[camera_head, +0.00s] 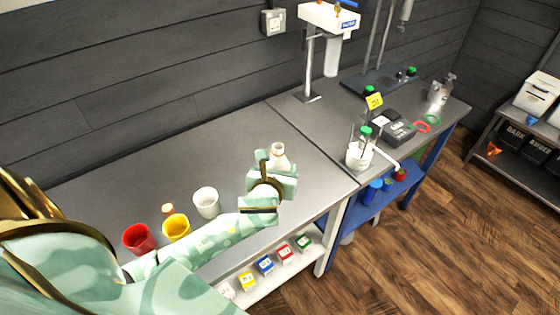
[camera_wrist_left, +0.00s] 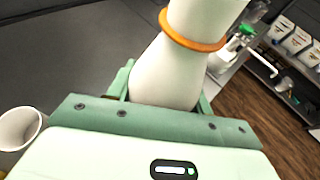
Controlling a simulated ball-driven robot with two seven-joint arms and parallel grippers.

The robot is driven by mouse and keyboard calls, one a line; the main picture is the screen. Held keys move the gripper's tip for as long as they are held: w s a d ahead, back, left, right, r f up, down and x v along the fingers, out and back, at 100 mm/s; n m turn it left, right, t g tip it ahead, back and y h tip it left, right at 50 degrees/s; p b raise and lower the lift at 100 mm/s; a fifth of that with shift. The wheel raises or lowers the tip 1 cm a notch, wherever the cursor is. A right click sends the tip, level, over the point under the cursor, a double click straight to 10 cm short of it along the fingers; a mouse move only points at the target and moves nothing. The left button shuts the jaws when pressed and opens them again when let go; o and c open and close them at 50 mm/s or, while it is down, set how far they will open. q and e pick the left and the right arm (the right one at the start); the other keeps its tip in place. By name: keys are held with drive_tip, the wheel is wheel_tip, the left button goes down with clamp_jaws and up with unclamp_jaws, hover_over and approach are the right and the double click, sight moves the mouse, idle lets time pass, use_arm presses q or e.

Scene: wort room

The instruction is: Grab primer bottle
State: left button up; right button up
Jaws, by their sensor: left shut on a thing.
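A white bottle (camera_head: 279,160) with an orange ring round its neck stands upright, as far as I can tell, at the right part of the grey table. I take it for the primer bottle; no label on it can be read. In the left wrist view the bottle (camera_wrist_left: 168,72) fills the top middle, between the fingers. My left gripper (camera_head: 275,178) is shut on the bottle. Its fingers also show in the left wrist view (camera_wrist_left: 165,92). The bottle's lower part is hidden by the gripper, so I cannot tell whether it touches the table. My right gripper is not in view.
A red cup (camera_head: 139,239), a yellow cup (camera_head: 176,228) and a white cup (camera_head: 206,203) stand near my left arm. A white container (camera_head: 359,156) with green-capped bottles stands to the right.

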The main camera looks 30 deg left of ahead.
sight(278, 162)
use_arm(q)
drive_tip(key=shift+d+v, duration=0.15)
drive_tip(key=shift+v, duration=0.7)
drive_tip(key=shift+d+v, duration=0.15)
drive_tip(key=shift+v, duration=0.7)
